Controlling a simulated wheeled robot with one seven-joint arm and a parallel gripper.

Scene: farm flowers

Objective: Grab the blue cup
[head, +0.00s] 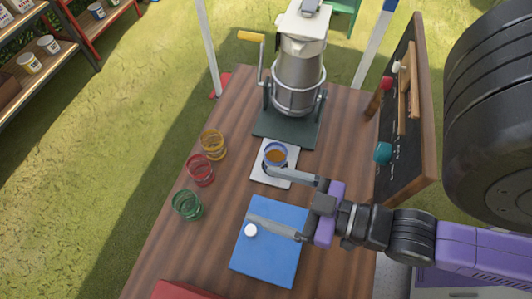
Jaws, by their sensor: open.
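The blue cup (275,155) stands upright on a white tray (262,177) in front of the metal machine. Its rim looks blue and it holds amber liquid. My gripper (257,193) is open and reaches in from the right with nothing between its fingers. Its upper finger passes just below the cup in the picture and covers part of the tray. Whether that finger touches the cup I cannot tell. The lower finger is over the blue board.
Amber (213,144), red (200,170) and green (187,205) glasses stand along the left table edge. The metal machine (298,75) stands behind the cup. A chalkboard (408,125) borders the right.

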